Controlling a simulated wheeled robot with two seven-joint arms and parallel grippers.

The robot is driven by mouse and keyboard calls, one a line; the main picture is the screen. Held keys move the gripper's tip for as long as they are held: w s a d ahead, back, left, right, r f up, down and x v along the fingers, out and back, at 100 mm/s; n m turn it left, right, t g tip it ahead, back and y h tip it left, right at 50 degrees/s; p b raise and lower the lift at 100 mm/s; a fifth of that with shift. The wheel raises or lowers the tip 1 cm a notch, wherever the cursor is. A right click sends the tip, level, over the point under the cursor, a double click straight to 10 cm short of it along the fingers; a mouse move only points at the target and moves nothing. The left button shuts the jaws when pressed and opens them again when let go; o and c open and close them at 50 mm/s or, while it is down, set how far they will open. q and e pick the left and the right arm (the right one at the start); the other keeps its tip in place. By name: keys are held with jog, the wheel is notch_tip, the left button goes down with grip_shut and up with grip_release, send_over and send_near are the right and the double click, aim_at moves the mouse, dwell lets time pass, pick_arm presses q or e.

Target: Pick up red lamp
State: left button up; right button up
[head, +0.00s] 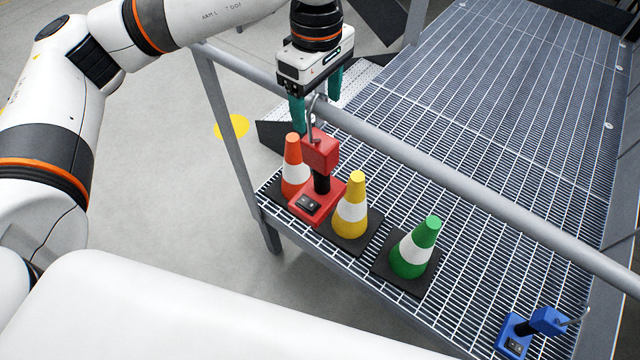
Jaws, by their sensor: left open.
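The red lamp (320,153) stands upright on the grated catwalk, with a red base, a dark stem, a red head and a thin grey bent piece rising from the head. It stands between an orange cone (294,168) and a yellow cone (351,207). My left gripper (317,110) is above the lamp's head, its teal fingers pointing down and spread apart. The grey bent piece shows between the fingers; I cannot tell whether they touch it. My right gripper is out of view.
A grey handrail (450,178) runs diagonally just behind the lamp. A green cone (415,249) stands right of the yellow one. The grating (500,90) behind the rail is clear.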

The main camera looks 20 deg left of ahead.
pick_arm(q)
grip_shut()
jog(key=shift+r, duration=0.1)
dwell(0.3)
